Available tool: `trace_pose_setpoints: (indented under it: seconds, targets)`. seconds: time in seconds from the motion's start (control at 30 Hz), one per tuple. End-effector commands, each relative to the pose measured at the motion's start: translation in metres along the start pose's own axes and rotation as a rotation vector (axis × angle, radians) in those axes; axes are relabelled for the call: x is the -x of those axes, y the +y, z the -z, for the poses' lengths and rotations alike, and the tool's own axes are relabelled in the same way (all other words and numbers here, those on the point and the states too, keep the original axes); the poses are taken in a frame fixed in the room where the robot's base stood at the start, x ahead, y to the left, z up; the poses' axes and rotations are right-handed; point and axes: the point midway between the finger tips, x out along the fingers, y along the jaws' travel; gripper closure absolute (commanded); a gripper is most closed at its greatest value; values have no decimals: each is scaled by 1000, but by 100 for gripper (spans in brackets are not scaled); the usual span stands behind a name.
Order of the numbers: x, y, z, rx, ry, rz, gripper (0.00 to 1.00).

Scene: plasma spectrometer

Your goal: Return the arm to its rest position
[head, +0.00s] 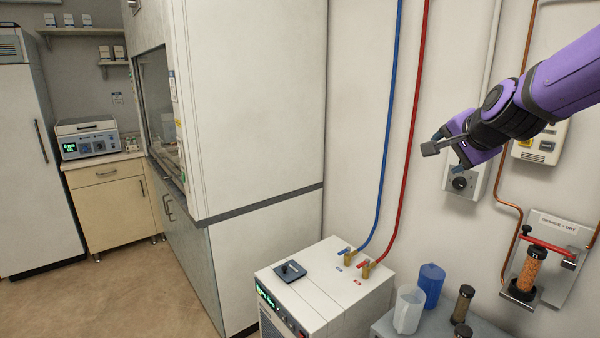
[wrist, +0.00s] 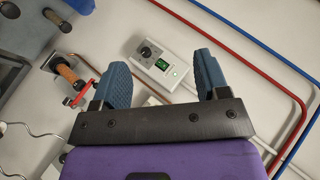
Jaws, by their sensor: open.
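My purple arm reaches in from the right edge of the head view. My gripper (head: 447,157) is up in the air in front of the wall, beside a grey wall box with a black knob (head: 460,183). In the wrist view my gripper (wrist: 160,82) shows two blue ridged fingers set wide apart with nothing between them. The wall box, with its knob and green display (wrist: 163,66), shows beyond the gap between the fingers. I cannot tell the exact distance from the fingers to the wall.
A white chiller (head: 330,290) stands below, with a blue pipe (head: 390,120) and a red pipe (head: 414,130) rising from it. Jugs (head: 409,310) and dark-capped jars stand on a grey surface at lower right. An orange-filled drying column (head: 527,270) hangs on the wall. A fume hood (head: 255,100) stands left.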

Motion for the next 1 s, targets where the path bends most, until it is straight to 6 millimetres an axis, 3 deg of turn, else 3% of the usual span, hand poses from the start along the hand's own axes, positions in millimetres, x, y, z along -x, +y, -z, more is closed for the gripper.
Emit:
trace_pose_setpoints:
  seconds: [0.03, 0.3, 0.6, 0.8, 1.0]
  targets:
    - [20, 5, -7, 65, -28, -6, 32]
    - [109, 53, -53, 477, -195, -92, 32]
    - [191, 127, -92, 893, -342, -220, 32]
    - [216, 157, -104, 1030, -395, -281, 32]
    - [220, 162, -105, 1055, -406, -294, 32]
